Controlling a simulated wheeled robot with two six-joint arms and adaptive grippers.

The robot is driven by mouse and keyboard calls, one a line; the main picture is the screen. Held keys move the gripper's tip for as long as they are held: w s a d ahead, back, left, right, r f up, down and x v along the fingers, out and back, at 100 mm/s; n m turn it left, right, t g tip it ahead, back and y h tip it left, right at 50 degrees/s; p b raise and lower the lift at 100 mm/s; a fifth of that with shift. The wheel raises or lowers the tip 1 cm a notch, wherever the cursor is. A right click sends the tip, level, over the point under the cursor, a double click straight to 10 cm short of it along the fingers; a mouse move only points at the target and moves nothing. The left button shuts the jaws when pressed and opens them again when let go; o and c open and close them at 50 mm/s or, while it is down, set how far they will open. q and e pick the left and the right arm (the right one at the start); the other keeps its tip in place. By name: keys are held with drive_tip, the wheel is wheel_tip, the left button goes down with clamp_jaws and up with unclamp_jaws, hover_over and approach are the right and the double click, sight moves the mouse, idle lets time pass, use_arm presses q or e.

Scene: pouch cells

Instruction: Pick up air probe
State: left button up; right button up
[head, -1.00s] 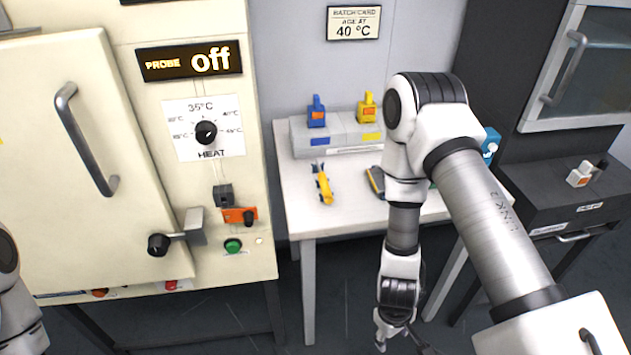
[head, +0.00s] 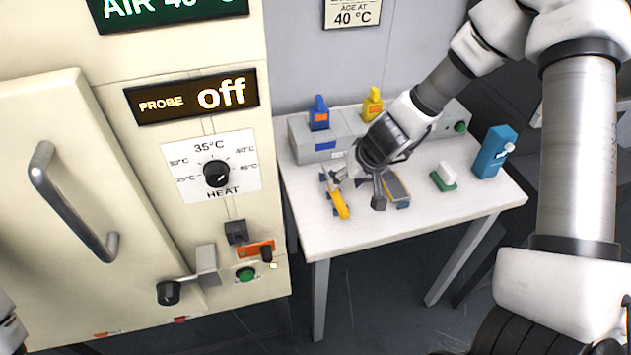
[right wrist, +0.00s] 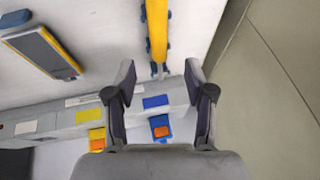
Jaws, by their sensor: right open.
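A slim yellow probe (head: 340,204) with dark blue parts lies on the white table, near its left side. I take it to be the air probe. It also shows in the right wrist view (right wrist: 157,28), running from the top edge to just beyond the fingers. My right gripper (head: 357,188) is open and empty above the table, close to the probe. In the right wrist view the open fingers (right wrist: 160,75) point toward the probe, which lines up with the gap between them.
A grey-screened meter with yellow edges (head: 398,188) lies right of the probe. A grey rack (head: 303,150) with blue (head: 319,115) and yellow (head: 372,104) tools stands behind. A green-and-white block (head: 444,176) and blue box (head: 492,153) are at right. The cream cabinet (head: 275,200) stands left.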

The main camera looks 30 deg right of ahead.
sight(339, 196)
drive_tip(key=shift+s+d+f+b, duration=0.1)
drive_tip(key=shift+f+b, duration=0.4)
drive_tip(key=shift+f, duration=0.1)
drive_tip(key=shift+s+d+f+b, duration=0.1)
drive_tip(key=shift+f+b, duration=0.4)
drive_tip(key=shift+f, duration=0.05)
drive_tip(key=shift+s+f+b, duration=0.1)
drive_tip(key=shift+f+b, duration=0.15)
drive_tip(key=shift+b, duration=0.15)
drive_tip(key=w+f+b, duration=0.1)
drive_tip(key=f, duration=0.1)
drive_tip(key=w+a+f+b, duration=0.1)
drive_tip(key=b, duration=0.1)
drive_tip(key=shift+w+a+f, duration=0.1)
drive_tip(key=shift+w+f, duration=0.2)
drive_tip(key=shift+f, duration=0.1)
drive_tip(key=shift+w, duration=0.15)
drive_tip(key=shift+s+r, duration=0.25)
drive_tip(key=shift+s, duration=0.05)
use_arm(q)
wheel_tip(339, 196, down, 6)
drive_tip(key=shift+s, duration=0.45)
use_arm(e)
drive_tip(key=shift+w+f, duration=0.15)
drive_tip(key=shift+f, duration=0.15)
use_arm(q)
drive_tip(key=shift+d+f, duration=0.1)
use_arm(e)
clamp_jaws()
